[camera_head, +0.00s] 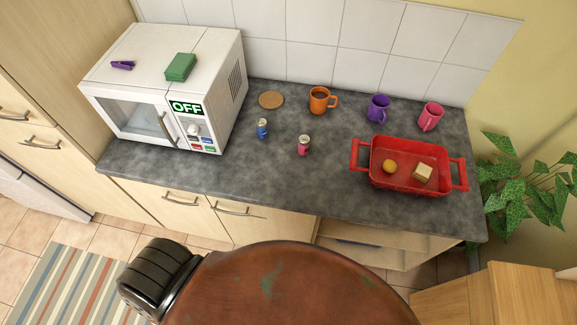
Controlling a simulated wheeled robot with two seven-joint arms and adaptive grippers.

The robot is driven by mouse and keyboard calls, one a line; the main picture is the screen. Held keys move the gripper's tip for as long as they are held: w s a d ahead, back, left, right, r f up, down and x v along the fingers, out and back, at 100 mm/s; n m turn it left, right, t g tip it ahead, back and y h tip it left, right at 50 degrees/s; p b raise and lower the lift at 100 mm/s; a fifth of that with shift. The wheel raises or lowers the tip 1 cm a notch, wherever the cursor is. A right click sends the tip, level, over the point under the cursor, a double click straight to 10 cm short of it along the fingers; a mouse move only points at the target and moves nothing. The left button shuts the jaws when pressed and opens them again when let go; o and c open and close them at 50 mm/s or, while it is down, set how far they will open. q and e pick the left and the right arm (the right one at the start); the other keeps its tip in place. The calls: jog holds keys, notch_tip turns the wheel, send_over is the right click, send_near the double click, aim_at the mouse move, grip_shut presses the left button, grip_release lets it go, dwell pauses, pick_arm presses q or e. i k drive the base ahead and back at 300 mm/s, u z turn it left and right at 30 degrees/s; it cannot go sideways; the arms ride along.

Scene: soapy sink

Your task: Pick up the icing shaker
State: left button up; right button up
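Two small shakers with pale metallic tops stand upright on the dark grey counter (225,178). One is the blue shaker (262,130), close to the microwave's right side. The other is the pink-red shaker (304,147), a little to its right and nearer the front. Their labels are too small to read, so I cannot tell which one is the icing shaker. Neither of my grippers is in view, and nothing is touching either shaker.
A white microwave (213,85) stands at left, with a green cloth or sponge (180,67) and purple clip (122,65) on top. Behind are a coaster (271,100) and orange (319,101), purple (378,109) and pink (430,118) mugs. A red tray (405,186) holds two small items.

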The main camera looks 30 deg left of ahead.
aim_at(304, 142)
jog(key=k, duration=0.35)
jog(key=u, duration=0.75)
